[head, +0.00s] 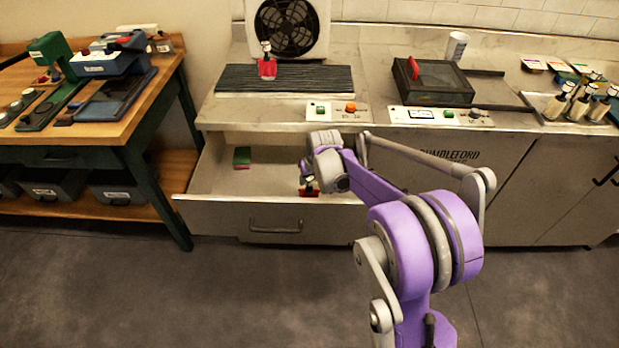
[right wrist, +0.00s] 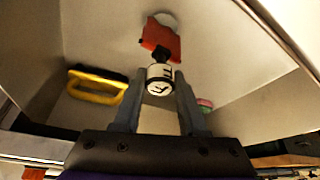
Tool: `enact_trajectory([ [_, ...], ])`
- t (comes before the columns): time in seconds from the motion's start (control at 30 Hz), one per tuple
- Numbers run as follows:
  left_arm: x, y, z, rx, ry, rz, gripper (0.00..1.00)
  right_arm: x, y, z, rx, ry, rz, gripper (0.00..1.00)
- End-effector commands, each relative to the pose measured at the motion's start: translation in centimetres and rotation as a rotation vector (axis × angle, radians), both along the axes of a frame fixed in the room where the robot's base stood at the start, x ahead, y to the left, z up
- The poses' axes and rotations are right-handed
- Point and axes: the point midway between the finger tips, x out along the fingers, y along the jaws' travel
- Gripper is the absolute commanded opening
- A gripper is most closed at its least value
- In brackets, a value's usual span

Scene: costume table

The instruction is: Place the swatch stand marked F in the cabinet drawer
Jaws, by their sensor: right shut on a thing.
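The swatch stand (right wrist: 161,45) has a red base, a dark stem and a white cap whose side mark looks like an F. My right gripper (right wrist: 158,84) is shut on its white cap. In the head view the stand's red part (head: 309,192) shows below my right gripper (head: 309,178), inside the open cabinet drawer (head: 245,217). I cannot tell if it touches the drawer floor. Another stand with a red swatch (head: 267,68) is upright on the dark ribbed mat (head: 320,80) on the counter. My left gripper is not in view.
A yellow loop-shaped thing (right wrist: 97,84) is at left there. The drawer's left middle is bare. A wooden workbench (head: 160,95) stands left.

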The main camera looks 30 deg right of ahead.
Motion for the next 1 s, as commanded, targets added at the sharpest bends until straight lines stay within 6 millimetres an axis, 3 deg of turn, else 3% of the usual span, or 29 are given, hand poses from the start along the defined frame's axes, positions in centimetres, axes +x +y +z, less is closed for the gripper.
enact_trajectory([
  [1.0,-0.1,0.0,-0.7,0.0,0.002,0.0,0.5,0.0,0.0,-0.9,0.0,0.0,0.0,0.0],
])
